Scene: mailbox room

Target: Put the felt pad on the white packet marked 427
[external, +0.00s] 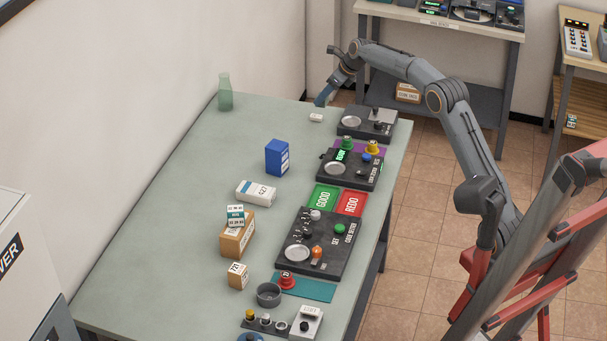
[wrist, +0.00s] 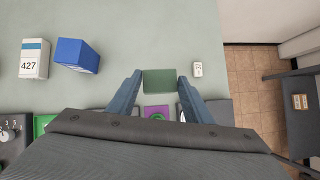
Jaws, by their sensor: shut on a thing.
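The white packet marked 427 (external: 257,193) lies on the pale green table, left of the GOOD and REDO pads. It also shows at the far left of the wrist view (wrist: 34,58). My gripper (external: 322,99) is above the far end of the table, well away from the packet. In the wrist view my gripper (wrist: 159,76) is shut on a dark green square pad (wrist: 159,83), which spans between the two blue fingers. This looks like the felt pad. In the external view I cannot make the pad out at the fingers.
A blue box (external: 277,157) stands between the packet and my gripper. A green glass bottle (external: 225,92) stands at the far left corner. Dark devices (external: 366,122) line the right edge. A small white object (external: 316,117) lies near my gripper. A cardboard box (external: 237,236) is nearer.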

